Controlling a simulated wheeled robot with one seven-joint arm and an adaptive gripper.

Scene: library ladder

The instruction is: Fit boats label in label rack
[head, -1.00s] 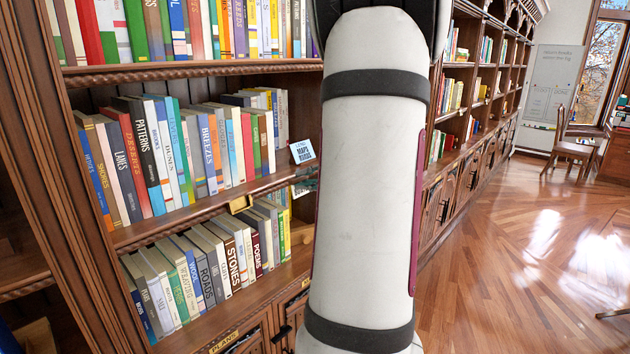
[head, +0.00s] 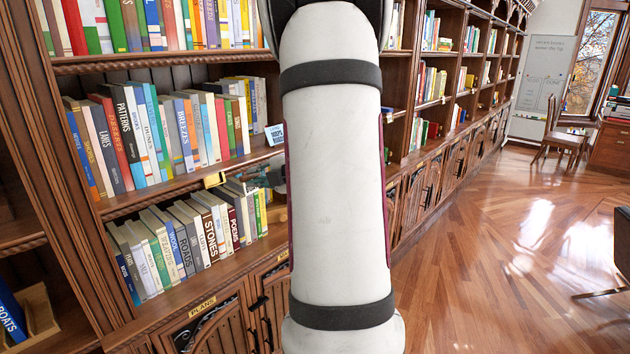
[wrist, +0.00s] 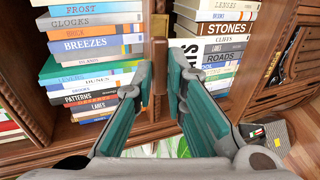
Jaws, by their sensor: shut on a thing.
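The brass label rack (head: 214,180) is fixed to the front edge of the middle shelf; in the wrist view, a brassy piece (wrist: 159,25) shows on the shelf edge above the fingertips. My gripper (head: 236,186) is just right of the rack and a little below it, partly hidden by my arm. In the wrist view, the teal fingers of my gripper (wrist: 160,82) stand a little apart, shut on a thin brown piece, the boats label (wrist: 159,85). It is seen nearly edge-on, and its wording is not visible. I cannot tell whether it touches the rack.
Rows of books fill the shelves behind the rack. A small blue-and-white card (head: 276,135) stands at the shelf edge to the right. A blue BOATS book (head: 12,318) stands at lower left. A PLANS plate (head: 202,303) is on the cupboard below.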

